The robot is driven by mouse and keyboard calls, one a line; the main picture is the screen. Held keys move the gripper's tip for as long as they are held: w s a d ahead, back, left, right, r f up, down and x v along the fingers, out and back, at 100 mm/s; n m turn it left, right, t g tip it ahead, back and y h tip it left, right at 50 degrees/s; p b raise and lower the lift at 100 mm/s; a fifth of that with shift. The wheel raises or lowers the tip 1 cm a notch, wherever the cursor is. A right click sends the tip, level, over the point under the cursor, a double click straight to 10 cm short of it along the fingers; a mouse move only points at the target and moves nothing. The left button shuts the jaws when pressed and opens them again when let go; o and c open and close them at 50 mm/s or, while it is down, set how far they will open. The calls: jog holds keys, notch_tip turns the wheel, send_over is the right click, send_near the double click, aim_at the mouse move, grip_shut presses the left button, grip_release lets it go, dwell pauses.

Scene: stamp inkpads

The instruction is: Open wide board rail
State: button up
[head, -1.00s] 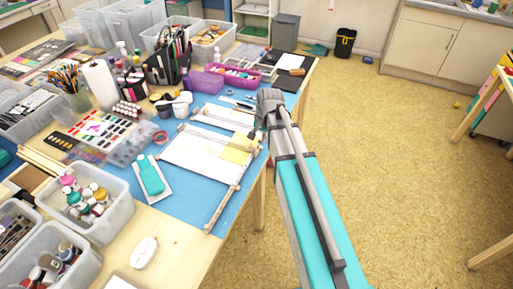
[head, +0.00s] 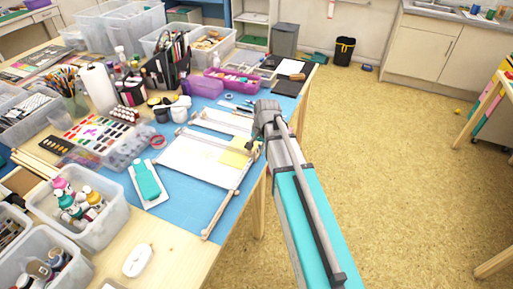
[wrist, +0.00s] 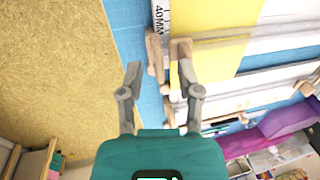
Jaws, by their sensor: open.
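The wide white board (head: 190,162) lies on the blue mat with a yellow sheet (head: 233,158) on its right part. My gripper (wrist: 158,78) is open, over the board's right edge. In the wrist view, wooden end pieces (wrist: 154,50) of a rail stand just beyond the fingertips, close to the right finger. I cannot tell whether they touch. The yellow sheet (wrist: 218,35) shows beside them. In the head view my arm hides the fingers.
Paint boxes and tubs (head: 78,215) crowd the left of the table. A purple box (head: 232,82) stands beyond. The floor (head: 400,180) on the right is open.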

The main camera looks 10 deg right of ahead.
grip_shut()
jog(key=shift+d+r, duration=0.1)
jog(key=shift+r, duration=0.05)
